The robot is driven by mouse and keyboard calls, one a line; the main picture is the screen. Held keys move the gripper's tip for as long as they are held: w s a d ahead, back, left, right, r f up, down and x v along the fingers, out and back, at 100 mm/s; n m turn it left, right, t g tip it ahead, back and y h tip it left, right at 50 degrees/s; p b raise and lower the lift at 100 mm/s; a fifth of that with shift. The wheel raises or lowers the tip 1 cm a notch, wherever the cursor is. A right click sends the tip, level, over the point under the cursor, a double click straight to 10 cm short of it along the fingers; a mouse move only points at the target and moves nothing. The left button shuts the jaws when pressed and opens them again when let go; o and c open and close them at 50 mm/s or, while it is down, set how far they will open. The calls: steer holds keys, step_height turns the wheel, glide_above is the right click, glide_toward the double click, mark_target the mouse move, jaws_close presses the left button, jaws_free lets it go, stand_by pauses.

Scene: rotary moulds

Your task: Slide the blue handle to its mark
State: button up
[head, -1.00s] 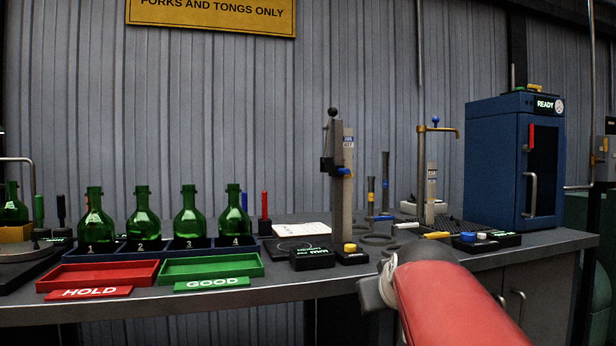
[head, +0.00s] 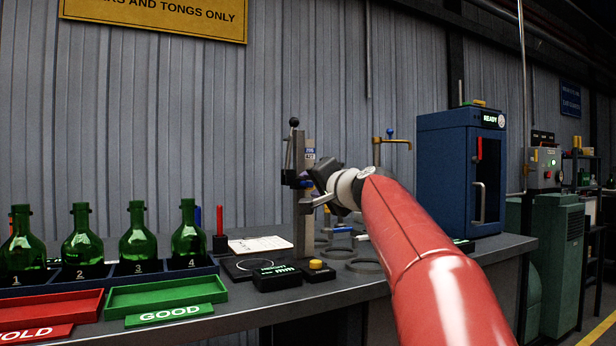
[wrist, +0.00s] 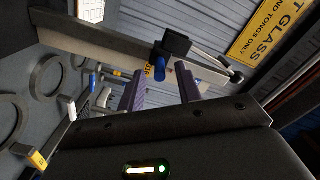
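The blue handle (head: 305,184) is on the black slider of the upright gauge post (head: 304,225) in the head view. It also shows in the wrist view (wrist: 184,73) as a short blue cylinder sticking out from the black slider block (wrist: 176,43). My gripper (head: 322,198) is beside the post in the head view, partly hidden by my arm. In the wrist view my gripper (wrist: 160,88) is open, its two dark fingers apart. Labels on the post are too small to read.
Green numbered bottles (head: 82,240) stand at the left behind a red tray (head: 55,308) and a green tray (head: 165,295). A black display box (head: 277,278) and yellow button (head: 316,265) sit at the post's foot. Rings (head: 364,266) lie right, before a blue oven (head: 447,175).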

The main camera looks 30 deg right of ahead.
mark_target(298, 184)
steer(key=shift+w+a+p, duration=0.1)
steer(key=shift+w+p, duration=0.25)
steer(key=shift+w, duration=0.75)
steer(key=shift+c, duration=0.2)
jaws_close()
